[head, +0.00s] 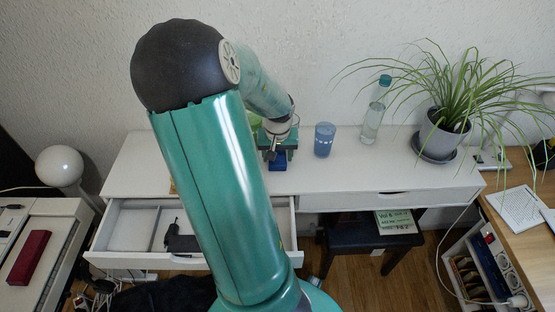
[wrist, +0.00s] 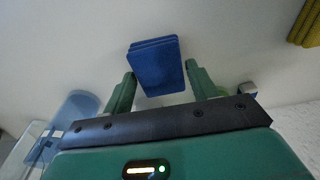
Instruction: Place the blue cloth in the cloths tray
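The blue cloth (wrist: 156,62) is a folded, layered rectangle on the white desk top; in the head view a small part of it (head: 279,162) shows just below my gripper (head: 277,147). In the wrist view my gripper (wrist: 160,72) is open, with its green fingertips apart on either side of the cloth's near end. The cloth reaches out beyond the fingertips. I cannot tell whether the fingers touch it. I cannot make out a cloths tray for sure in either view. My arm covers part of the desk in the head view.
A blue cup (head: 324,140), a clear bottle (head: 375,110) and a potted plant (head: 442,135) stand right of my gripper. A yellow folded thing (wrist: 306,26) lies in the wrist view's upper right corner. An open drawer (head: 130,220) juts out at the left. The desk's right front is clear.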

